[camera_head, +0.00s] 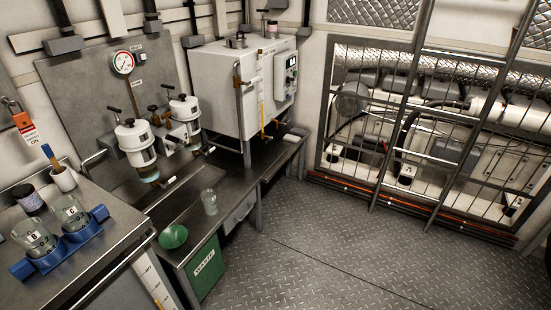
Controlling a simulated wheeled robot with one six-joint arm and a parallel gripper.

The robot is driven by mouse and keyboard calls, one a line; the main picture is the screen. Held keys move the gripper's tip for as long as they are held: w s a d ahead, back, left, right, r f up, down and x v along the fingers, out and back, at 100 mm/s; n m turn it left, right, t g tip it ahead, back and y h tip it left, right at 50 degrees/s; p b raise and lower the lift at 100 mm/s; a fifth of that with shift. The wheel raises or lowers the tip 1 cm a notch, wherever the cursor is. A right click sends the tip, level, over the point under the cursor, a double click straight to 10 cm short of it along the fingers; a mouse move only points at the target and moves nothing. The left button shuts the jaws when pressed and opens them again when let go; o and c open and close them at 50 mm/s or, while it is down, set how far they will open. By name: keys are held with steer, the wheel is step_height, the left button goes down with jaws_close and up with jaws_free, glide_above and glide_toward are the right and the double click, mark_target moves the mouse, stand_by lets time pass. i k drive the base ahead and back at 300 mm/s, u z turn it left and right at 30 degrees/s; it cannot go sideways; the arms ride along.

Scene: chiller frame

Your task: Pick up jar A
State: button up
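The mark on the left jar (35,238) looks like B, and the mark on the right jar (71,213) looks like C, though both are small. Another clear jar (209,202) stands upright on the lower dark bench, and I cannot read a letter on it. I cannot tell which jar is jar A. My gripper is not in view.
A green bowl (173,237) sits near the front edge of the bench, left of the single jar. White filter housings (135,142) and a white chiller box (255,85) stand behind. A dark-lidded jar (28,199) and a white cup (65,180) stand behind the holder. The plate floor (340,245) is clear.

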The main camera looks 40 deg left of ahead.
mark_target(208, 196)
steer(key=u, duration=0.35)
steer(key=i, duration=1.35)
steer(key=u, duration=1.7)
steer(key=i, duration=1)
steer(key=u, duration=0.8)
